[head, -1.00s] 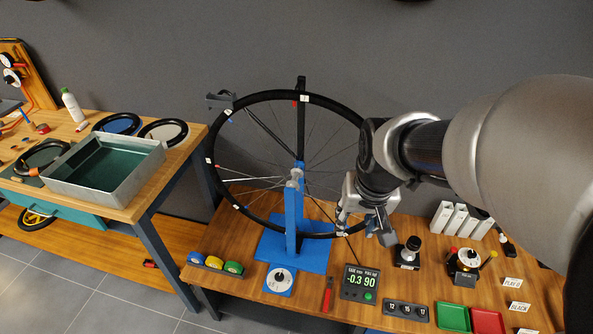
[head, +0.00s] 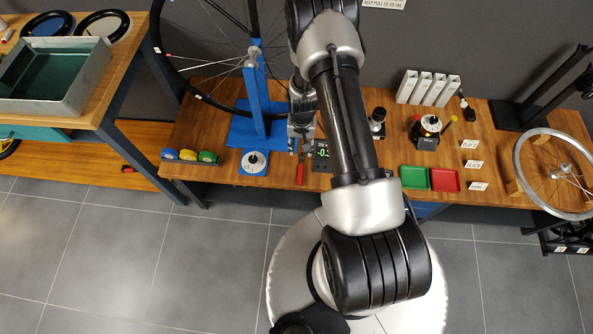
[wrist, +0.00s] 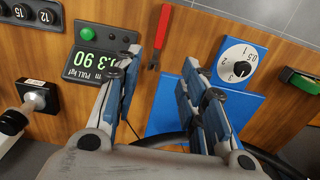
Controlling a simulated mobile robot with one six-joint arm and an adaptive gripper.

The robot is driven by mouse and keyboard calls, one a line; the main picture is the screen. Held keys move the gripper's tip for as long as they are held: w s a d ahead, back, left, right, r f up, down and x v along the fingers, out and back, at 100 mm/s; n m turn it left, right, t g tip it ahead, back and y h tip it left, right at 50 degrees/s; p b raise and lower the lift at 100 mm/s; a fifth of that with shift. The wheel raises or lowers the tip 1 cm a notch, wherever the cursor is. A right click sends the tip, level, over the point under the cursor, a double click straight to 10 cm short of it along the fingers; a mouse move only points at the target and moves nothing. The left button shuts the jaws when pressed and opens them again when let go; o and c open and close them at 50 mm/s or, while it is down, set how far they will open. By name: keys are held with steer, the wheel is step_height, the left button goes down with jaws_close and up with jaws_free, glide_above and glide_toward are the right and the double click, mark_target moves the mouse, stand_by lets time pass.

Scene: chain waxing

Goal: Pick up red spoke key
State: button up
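A slim red tool with a dark tip, which looks like the red spoke key (head: 300,174), lies on the wooden bench in front of the wheel stand. It also shows at the top of the wrist view (wrist: 162,30). My gripper (head: 300,147) is over the bench just behind it. In the wrist view my gripper (wrist: 175,58) is open, with nothing between its fingers. The red tool lies beyond the fingertips, nearer the left finger, and appears apart from them. Its dark end is close to the left fingertip in the picture.
A digital display (wrist: 98,55) is beside the tool, and a blue base with a dial (wrist: 237,62) is on its other side. The blue wheel stand (head: 256,95) rises behind.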

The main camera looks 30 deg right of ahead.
steer(key=b, duration=0.3)
glide_above(300, 171)
steer(key=f, duration=1.2)
steer(key=shift+w+d+f, duration=0.1)
steer(key=shift+d, duration=0.1)
steer(key=f+b, duration=0.1)
steer(key=f, duration=0.1)
steer(key=f+b, duration=0.1)
steer(key=f, duration=0.2)
steer(key=shift+s+a+f, duration=0.1)
steer(key=shift+s+a, duration=0.05)
steer(key=shift+s, duration=0.05)
jaws_close()
